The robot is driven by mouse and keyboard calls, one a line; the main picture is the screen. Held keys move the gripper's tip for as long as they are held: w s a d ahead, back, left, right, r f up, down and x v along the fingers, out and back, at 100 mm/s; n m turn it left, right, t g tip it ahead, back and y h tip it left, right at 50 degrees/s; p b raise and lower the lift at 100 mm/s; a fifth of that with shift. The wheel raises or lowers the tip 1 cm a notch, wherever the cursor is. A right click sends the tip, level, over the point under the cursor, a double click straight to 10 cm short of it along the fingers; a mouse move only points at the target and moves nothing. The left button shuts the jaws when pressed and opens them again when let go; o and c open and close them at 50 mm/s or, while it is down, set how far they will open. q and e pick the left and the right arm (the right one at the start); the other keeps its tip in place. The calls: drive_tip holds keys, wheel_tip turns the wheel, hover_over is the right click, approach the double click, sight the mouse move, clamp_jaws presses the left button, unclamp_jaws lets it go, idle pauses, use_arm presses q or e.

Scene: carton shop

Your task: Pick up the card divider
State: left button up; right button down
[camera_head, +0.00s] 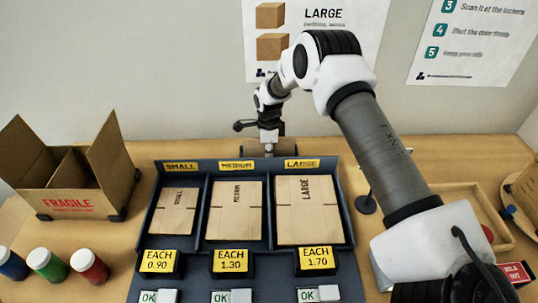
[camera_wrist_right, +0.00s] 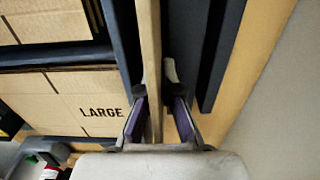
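A thin tan board edge, which looks like the card divider (camera_wrist_right: 153,60), runs between my right fingers in the right wrist view. In the head view a small part of it (camera_head: 252,151) shows behind the dark tray, mostly hidden by my gripper. My right gripper (camera_head: 268,143) points down there. Its fingers (camera_wrist_right: 160,118) stand on both sides of the board, with a gap visible on the right side, so it is open around the board. My left gripper is out of view.
The dark tray (camera_head: 197,226) holds flat small, medium and large cartons just in front of the board. An open FRAGILE carton (camera_head: 70,200) stands at left, near several bottles (camera_head: 47,263). A wooden tray (camera_head: 500,241) lies at right. The wall is close behind.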

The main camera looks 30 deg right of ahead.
wheel_tip(320, 180, up, 10)
drive_tip(key=shift+f+b, duration=0.15)
drive_tip(key=shift+b, duration=0.4)
wheel_tip(320, 180, up, 17)
drive_tip(key=p, duration=1.5)
drive_tip(key=shift+r, duration=0.2)
drive_tip(key=shift+f, duration=0.1)
